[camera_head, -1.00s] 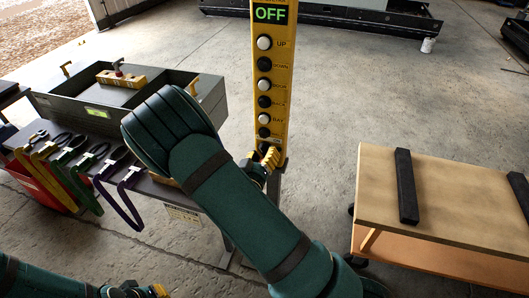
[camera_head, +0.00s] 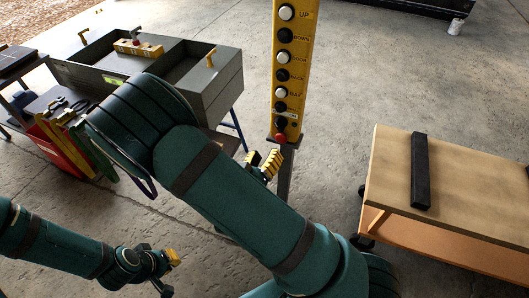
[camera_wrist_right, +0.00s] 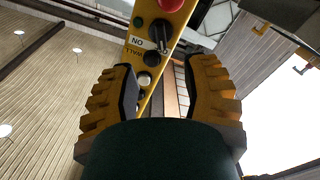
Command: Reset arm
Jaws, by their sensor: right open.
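My right arm crosses the middle of the head view. Its right gripper (camera_head: 265,165) has yellow ridged fingers and sits just left of the lower end of the yellow control post (camera_head: 296,60). In the right wrist view the right gripper (camera_wrist_right: 163,95) is open and empty, its fingers apart, with the post's lower end showing beyond them. A red button (camera_wrist_right: 170,4) and black switch (camera_wrist_right: 160,35) are on that end. My left gripper (camera_head: 170,268) is low at the left, clear of the bench; its finger gap is too small to judge.
A grey open enclosure (camera_head: 142,70) stands on a bench at upper left, with a red bin (camera_head: 62,150) and coloured tools beside it. A wooden-topped cart (camera_head: 465,180) with a black bar (camera_head: 420,170) stands at right. Floor between post and cart is clear.

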